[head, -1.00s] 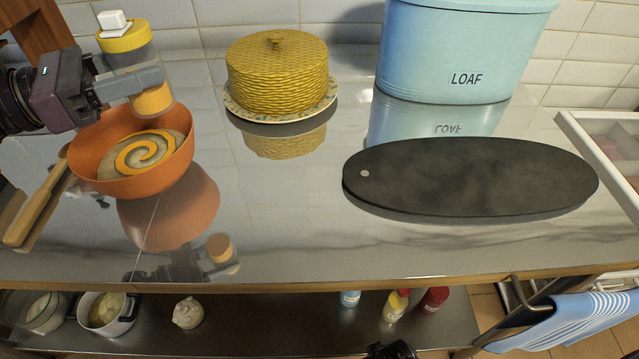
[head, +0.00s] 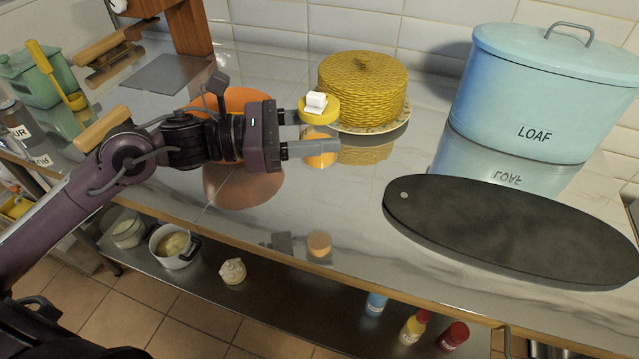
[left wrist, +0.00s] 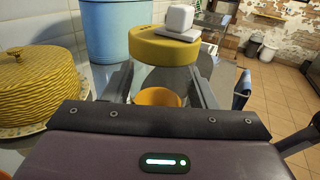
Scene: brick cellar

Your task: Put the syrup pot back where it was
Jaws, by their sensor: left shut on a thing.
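The syrup pot (head: 319,112) has a yellow lid with a white knob and amber syrup low in its clear body. My left gripper (head: 318,133) is shut on it and holds it upright above the shiny counter, in front of the yellow woven cake cover (head: 362,88). In the left wrist view the pot's lid (left wrist: 165,47) shows between the fingers (left wrist: 160,85). The orange bowl (head: 238,98) is mostly hidden behind my left gripper. My right gripper is not in view.
A black oval board (head: 510,230) lies right of the pot, before a blue LOAF bin (head: 545,90). A green box (head: 32,80) and wooden post (head: 190,28) stand at the left. A lower shelf holds a white pot (head: 175,250) and bottles. The counter before the cake cover is bare.

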